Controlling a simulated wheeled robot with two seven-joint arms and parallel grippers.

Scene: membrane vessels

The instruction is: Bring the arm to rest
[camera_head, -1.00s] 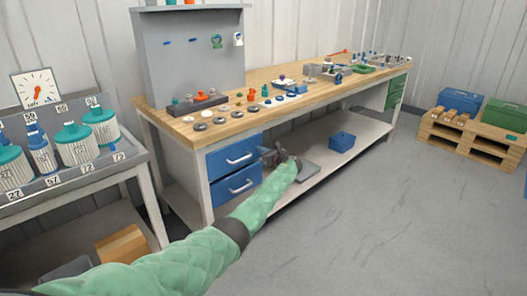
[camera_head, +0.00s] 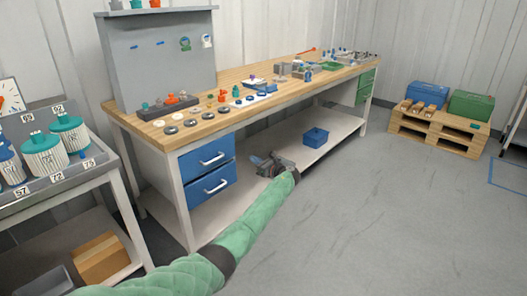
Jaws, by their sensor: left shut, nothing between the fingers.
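My left arm, in a green quilted sleeve with a dark band, comes in from the bottom left and reaches toward the workbench. My left gripper (camera_head: 262,161) is at its end, shut and empty, in front of the bench's open lower side, just right of the blue drawers (camera_head: 205,170). It shows small and dark, and its fingers point left and away from me. My right gripper is not in view.
The wooden workbench (camera_head: 240,115) carries rings, fittings and small tools. A blue bin (camera_head: 316,137) sits on its lower shelf. White-and-teal vessels (camera_head: 44,155) stand in a grey rack at left. A pallet (camera_head: 437,132) with blue and green boxes stands at right. The floor between is clear.

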